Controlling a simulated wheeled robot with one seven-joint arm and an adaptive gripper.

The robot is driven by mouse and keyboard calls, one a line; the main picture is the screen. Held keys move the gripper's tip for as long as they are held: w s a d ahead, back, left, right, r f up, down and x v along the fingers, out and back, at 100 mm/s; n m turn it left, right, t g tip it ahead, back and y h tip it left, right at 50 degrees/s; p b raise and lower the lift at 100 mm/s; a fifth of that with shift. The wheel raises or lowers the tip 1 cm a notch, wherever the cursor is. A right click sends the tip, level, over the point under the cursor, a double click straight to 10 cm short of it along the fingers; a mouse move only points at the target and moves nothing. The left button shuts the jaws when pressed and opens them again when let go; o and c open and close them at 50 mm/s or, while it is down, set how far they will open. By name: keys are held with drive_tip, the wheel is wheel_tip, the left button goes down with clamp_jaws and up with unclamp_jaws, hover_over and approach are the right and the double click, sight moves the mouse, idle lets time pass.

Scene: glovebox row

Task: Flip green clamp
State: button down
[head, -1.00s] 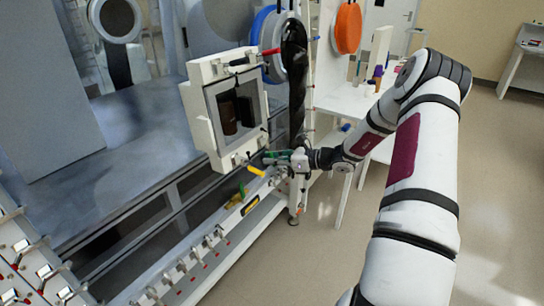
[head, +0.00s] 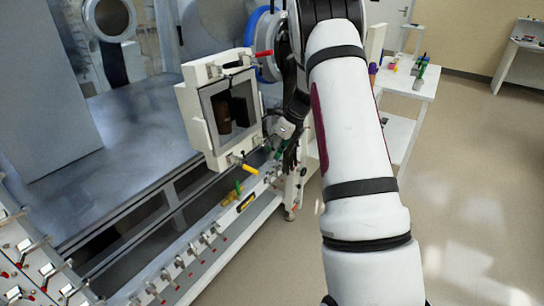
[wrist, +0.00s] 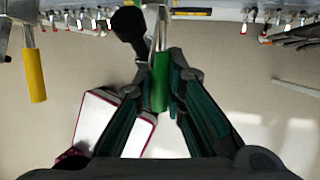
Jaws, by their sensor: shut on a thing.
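The green clamp (wrist: 160,82) shows as a green handle on a metal stem in the middle of the wrist view. My gripper (wrist: 161,92) has a finger on each side of the handle and is shut on it. In the head view my gripper (head: 287,150) is at the lower right of the white framed door, and only a bit of green shows there. The yellow clamp (head: 249,169) sticks out at the door's lower edge; it also shows at the left of the wrist view (wrist: 34,72). The red clamp (head: 263,54) is at the door's top.
The white door (head: 191,112) stands beside the glovebox, with dark items behind its window. A rail with several metal toggles (head: 188,263) runs below. A white table (head: 408,84) with small coloured objects stands behind my arm. Open floor (head: 470,190) lies to the right.

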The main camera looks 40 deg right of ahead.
drive_tip(key=shift+r+g+h+b, duration=0.45)
drive_tip(key=shift+g+b, duration=0.2)
drive_tip(key=shift+g, duration=0.45)
drive_tip(key=c, duration=1.6)
unclamp_jaws()
drive_tip(key=shift+c, duration=0.2)
drive_tip(key=shift+r, duration=0.15)
drive_tip(key=v, duration=1.1)
drive_tip(key=shift+r, duration=0.35)
drive_tip(key=shift+s+d, duration=0.1)
